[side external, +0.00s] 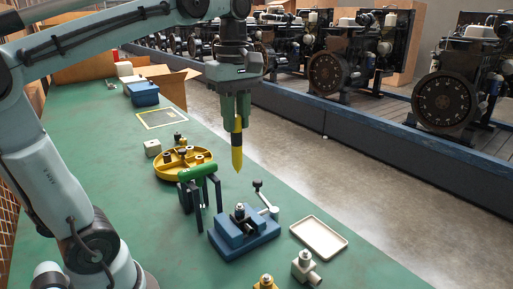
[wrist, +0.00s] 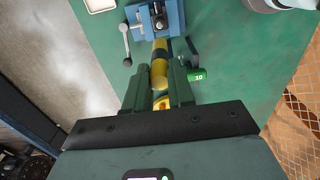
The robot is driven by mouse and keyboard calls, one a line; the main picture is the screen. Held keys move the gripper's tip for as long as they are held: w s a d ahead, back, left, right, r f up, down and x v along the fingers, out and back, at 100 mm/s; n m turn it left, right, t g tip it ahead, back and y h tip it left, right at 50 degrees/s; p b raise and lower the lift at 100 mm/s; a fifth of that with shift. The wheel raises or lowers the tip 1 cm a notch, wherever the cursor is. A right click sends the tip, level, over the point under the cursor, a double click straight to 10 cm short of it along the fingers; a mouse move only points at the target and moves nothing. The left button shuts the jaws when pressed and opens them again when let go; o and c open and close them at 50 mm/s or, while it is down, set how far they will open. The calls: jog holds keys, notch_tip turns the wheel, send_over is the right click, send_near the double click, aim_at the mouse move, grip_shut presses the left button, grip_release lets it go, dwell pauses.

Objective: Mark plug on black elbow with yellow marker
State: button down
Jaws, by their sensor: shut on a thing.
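My gripper (side external: 237,112) is shut on a yellow marker (side external: 237,155), which points tip down. The marker also shows in the wrist view (wrist: 159,68), between the fingers. Its tip is in the air above and slightly behind a blue vise (side external: 262,231), apart from it. The vise holds a small dark fitting with a light metal top (side external: 240,211), which seems to be the black elbow with its plug. The vise also shows in the wrist view (wrist: 176,20). The fitting is too small there to make out any mark.
An empty pale tray (side external: 341,243) lies to the right. A light grey fitting (side external: 305,268) and a yellow fitting (side external: 265,283) stand in front.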

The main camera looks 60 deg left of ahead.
aim_at(240, 166)
jog(key=shift+f, duration=4.05)
jog(key=shift+d+f, duration=0.1)
jog(key=shift+d, duration=0.35)
jog(key=shift+r, duration=3.35)
